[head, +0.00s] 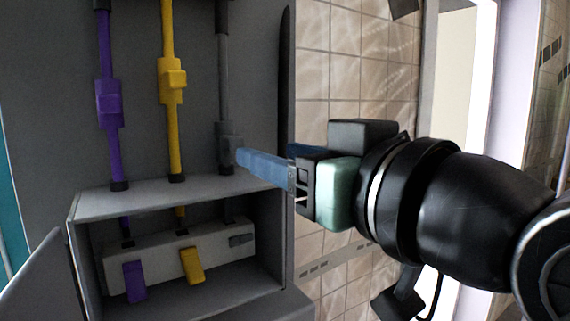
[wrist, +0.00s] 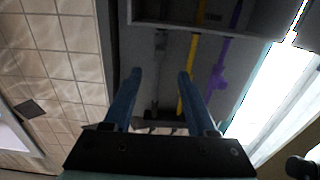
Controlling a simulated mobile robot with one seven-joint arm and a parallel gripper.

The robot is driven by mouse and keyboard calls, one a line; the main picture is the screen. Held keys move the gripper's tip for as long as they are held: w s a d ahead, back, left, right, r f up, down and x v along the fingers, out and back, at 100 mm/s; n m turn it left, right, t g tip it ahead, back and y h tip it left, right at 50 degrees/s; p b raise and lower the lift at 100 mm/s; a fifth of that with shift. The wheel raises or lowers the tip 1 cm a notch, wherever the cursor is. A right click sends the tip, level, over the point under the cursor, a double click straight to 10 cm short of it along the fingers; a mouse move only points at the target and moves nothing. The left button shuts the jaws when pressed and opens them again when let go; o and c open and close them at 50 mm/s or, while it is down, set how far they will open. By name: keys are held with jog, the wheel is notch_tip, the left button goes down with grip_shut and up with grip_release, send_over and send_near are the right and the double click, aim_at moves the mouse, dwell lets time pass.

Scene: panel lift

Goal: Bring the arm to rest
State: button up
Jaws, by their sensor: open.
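My gripper (head: 242,157) reaches in from the right in the head view, its blue fingers pointing left at the grey pipe (head: 222,75). Its tips are close to the grey block (head: 229,148) low on that pipe; I cannot tell whether they touch it. In the wrist view the two blue fingers (wrist: 158,76) are apart, with nothing seen held between them. The grey pipe shows between them there (wrist: 161,50).
A purple pipe (head: 106,55) and a yellow pipe (head: 168,40) run down the grey panel. Below is an open box (head: 145,194) holding a pale block (head: 160,258) with purple, yellow and grey levers. Its door (head: 38,285) hangs open at left. A tiled wall is at right.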

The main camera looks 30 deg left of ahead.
jog(key=shift+s+d, duration=0.3)
jog(key=shift+d, duration=0.2)
jog(key=w+d+r+m+t+h, duration=0.2)
jog(key=d+r+m+t+h, duration=0.35)
jog(key=t, duration=0.55)
jog(key=s+d+r+m+t+h, duration=0.1)
jog(key=s+d+m+t+h, duration=0.5)
jog(key=d+h, duration=0.3)
jog(key=shift+d+t+h, duration=0.4)
jog(key=shift+t+h, duration=0.15)
jog(key=shift+t, duration=0.15)
jog(key=shift+m, duration=0.25)
dwell(1.1)
